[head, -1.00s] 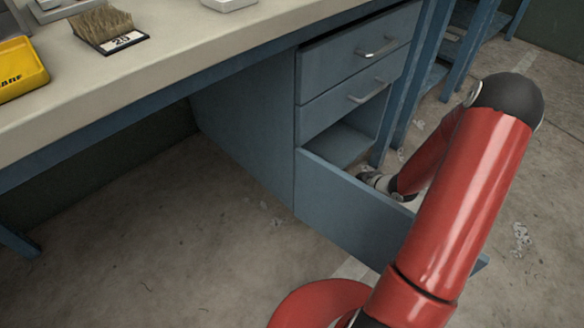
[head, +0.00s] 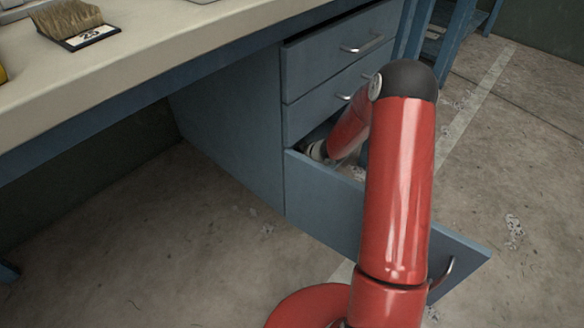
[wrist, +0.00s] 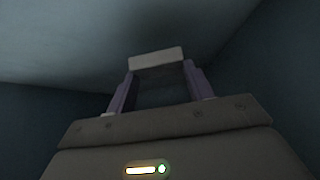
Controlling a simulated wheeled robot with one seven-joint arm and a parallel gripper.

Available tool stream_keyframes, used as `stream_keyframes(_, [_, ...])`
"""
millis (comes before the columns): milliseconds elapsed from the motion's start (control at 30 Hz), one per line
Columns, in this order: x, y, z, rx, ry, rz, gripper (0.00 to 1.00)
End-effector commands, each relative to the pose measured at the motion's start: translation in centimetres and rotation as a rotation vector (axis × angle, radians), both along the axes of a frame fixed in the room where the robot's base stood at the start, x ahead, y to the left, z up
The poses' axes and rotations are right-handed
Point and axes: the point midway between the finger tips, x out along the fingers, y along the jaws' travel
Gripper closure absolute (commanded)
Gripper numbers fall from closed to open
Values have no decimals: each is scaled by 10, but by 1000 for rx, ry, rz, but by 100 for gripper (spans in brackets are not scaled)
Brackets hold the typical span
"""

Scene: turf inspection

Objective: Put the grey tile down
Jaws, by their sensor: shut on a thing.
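The grey tile (wrist: 156,59) shows in the wrist view as a pale block between my fingertips. My gripper (wrist: 158,72) is shut on it, one purple-grey finger at each side. Dark blue-grey surfaces surround it, and a lighter surface lies beyond at the upper left. In the head view my arm reaches down into the open bottom drawer (head: 365,205). The tile and my fingers are hidden there behind the drawer front and my arm. I cannot tell whether the tile touches the drawer floor.
The workbench top (head: 150,60) carries a straw-coloured brush-like sample (head: 66,17) with a numbered label (head: 92,39). Two shut drawers (head: 340,50) sit above the open one. A blue frame (head: 458,40) stands at the back. The concrete floor right of the drawer is clear.

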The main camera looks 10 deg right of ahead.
Motion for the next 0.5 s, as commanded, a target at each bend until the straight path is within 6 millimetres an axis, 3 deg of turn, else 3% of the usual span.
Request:
stream_keyframes(133, [5,3,-4,0,0,0,77])
stream_keyframes(367, [4,4,-36,-1,2,-1,77])
stream_keyframes(500, [4,3,-36,-1,0,-1,77])
